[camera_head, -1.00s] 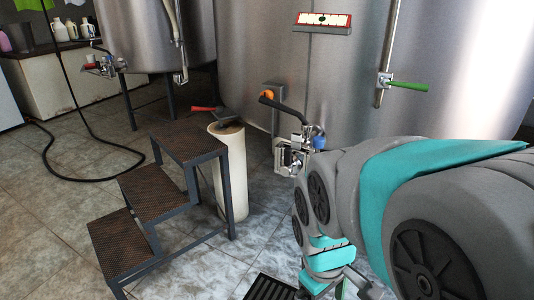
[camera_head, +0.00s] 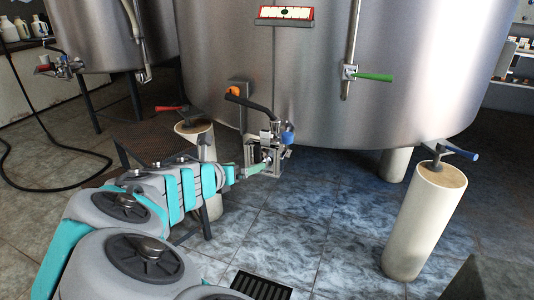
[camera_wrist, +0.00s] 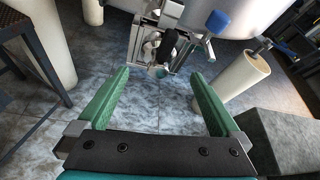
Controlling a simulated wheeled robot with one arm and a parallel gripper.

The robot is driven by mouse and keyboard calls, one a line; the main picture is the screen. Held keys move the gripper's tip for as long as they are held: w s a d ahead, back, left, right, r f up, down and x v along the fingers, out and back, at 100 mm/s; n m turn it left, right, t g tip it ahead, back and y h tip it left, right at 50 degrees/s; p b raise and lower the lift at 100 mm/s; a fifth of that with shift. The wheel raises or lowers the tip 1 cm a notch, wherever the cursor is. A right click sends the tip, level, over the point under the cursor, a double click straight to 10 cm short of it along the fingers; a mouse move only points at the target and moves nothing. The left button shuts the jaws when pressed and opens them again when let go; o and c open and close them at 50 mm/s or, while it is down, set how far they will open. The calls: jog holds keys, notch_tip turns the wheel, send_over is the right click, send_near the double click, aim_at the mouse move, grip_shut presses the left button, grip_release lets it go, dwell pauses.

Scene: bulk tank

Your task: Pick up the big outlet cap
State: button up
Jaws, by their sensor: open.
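My gripper (camera_wrist: 160,74) is open, its two green fingers spread wide with nothing between them. In the head view my gripper (camera_head: 262,165) reaches in from the left, close to the metal outlet fitting (camera_head: 271,140) low on the big tank. In the wrist view the outlet fitting (camera_wrist: 165,42) lies ahead, just beyond the fingertips, with a blue handle (camera_wrist: 217,21) at its right. The big outlet cap seems to be part of this metal cluster. I cannot clearly tell its outline, and my gripper partly covers this area in the head view.
The big steel tank (camera_head: 320,80) stands behind the outlet. A pale leg with a blue-handled tool on top (camera_head: 424,225) stands at right. A similar leg (camera_head: 209,150) and dark steps (camera_head: 150,125) are at left. A floor drain (camera_head: 262,286) lies in front.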

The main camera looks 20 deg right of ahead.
aim_at(255, 163)
jog(key=shift+x, duration=3.95)
jog(key=shift+a+f, duration=0.1)
jog(key=shift+a, duration=0.05)
jog(key=shift+c, duration=0.2)
jog(key=c, duration=1.5)
grip_shut()
